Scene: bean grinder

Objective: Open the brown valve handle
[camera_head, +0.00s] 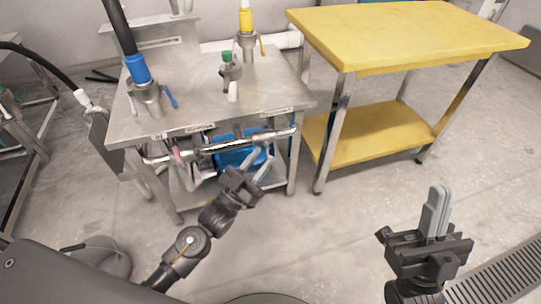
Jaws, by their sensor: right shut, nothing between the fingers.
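No clearly brown valve handle stands out in the head view. A small pinkish handle (177,153) sits on the pipework below the steel table's front edge, and I cannot tell whether it is the brown one. A metal pipe (222,146) runs along the table front. My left gripper (262,162) is in front of the table's right part, just below the pipe and to the right of the pinkish handle. Its two grey fingers are apart, with nothing visible between them. My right gripper (437,210) is shut and empty over the floor at the right, well away from the table.
The steel table (195,85) carries a blue-collared hose fitting (137,70) with a blue lever, a yellow-collared fitting (246,22) and a green-topped fitting (227,58). A blue container (228,159) is under it. A yellow two-shelf table (400,35) stands right. Open floor lies in front.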

